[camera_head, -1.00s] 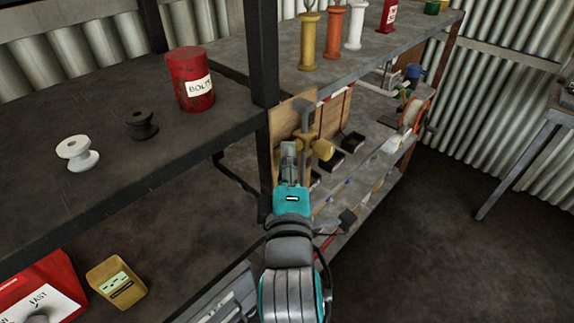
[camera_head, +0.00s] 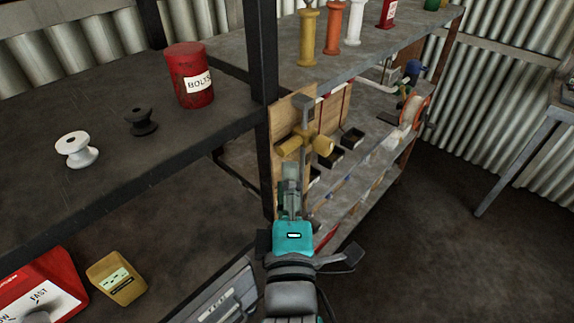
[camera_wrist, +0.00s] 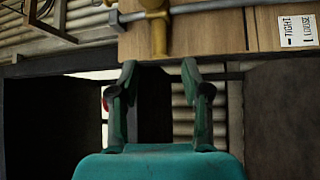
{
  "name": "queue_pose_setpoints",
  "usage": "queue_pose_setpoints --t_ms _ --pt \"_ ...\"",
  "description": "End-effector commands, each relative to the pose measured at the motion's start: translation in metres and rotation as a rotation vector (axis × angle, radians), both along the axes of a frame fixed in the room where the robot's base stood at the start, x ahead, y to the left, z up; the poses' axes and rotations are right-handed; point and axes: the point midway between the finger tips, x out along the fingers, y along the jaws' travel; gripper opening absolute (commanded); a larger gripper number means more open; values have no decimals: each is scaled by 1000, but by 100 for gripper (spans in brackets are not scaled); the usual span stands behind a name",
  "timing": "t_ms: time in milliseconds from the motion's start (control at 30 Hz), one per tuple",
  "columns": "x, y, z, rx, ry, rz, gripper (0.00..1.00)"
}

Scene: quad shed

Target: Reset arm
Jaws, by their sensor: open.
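My gripper (camera_head: 290,190) is in the middle of the head view, in front of the lower shelf bay, just below a yellow valve handle (camera_head: 305,144) on a grey pipe. In the wrist view my gripper (camera_wrist: 160,85) shows two fingers apart with nothing between them. The yellow handle (camera_wrist: 158,32) stands above the fingertips there, in front of a wooden board (camera_wrist: 205,35). The fingers look apart from the handle.
A black shelf post (camera_head: 262,60) stands close behind and left of my arm. A red bolts can (camera_head: 190,75), white spool (camera_head: 75,149) and black spool (camera_head: 140,121) sit on the left shelf. A yellow box (camera_head: 117,277) is below. The floor at right (camera_head: 450,240) is clear.

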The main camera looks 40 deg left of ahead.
Motion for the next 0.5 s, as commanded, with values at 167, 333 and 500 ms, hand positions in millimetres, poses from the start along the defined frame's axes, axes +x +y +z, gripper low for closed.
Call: queue_pose_setpoints --t_ms 167,333,500 --pt "-10 -8 -2 1 0 1 48" --pt "-11 -9 -2 -1 1 0 48" --pt "-11 -9 -2 0 0 0 48"
